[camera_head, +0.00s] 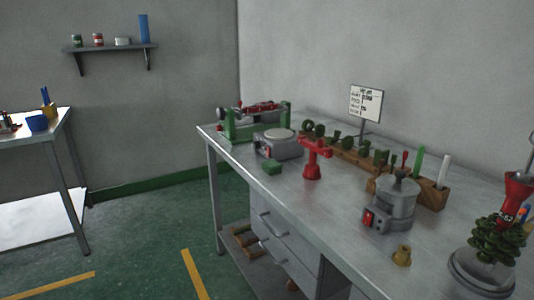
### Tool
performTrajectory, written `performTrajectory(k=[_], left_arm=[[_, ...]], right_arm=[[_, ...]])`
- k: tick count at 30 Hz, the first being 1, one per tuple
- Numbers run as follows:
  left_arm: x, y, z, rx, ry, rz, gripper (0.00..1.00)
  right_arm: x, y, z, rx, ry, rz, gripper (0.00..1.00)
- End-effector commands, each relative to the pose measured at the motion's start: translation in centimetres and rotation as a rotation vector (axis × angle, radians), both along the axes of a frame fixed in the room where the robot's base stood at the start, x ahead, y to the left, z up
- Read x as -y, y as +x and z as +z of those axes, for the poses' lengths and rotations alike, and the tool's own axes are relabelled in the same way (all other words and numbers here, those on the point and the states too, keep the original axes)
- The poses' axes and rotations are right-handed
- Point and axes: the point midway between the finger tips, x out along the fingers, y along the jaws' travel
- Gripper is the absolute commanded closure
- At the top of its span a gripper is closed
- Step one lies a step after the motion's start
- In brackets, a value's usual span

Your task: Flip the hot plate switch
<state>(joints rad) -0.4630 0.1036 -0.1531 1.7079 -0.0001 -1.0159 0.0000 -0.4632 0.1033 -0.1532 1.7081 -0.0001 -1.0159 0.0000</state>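The hot plate (283,149) looks to be the low grey box with a pale round top, toward the far left end of the metal workbench. A small red spot on its front (267,152) looks like its switch; it is too small to tell which way it is set. A grey lidded pot (396,209) stands nearer on the bench, with a larger red switch (369,217) on its front left side. Neither of my grippers is in view.
A wooden rack (345,160) runs along the back. A dark green tree-like piece (494,240) stands right. The bench's front strip is mostly clear.

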Motion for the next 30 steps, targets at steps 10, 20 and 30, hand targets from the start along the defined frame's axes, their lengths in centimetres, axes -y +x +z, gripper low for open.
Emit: performTrajectory(k=[10,20,30], left_arm=[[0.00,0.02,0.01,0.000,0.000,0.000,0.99],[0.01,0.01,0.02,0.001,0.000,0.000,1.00],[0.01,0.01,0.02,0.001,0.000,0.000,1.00]], right_arm=[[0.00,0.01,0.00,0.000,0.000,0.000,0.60],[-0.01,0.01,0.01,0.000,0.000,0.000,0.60],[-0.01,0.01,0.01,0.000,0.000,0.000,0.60]])
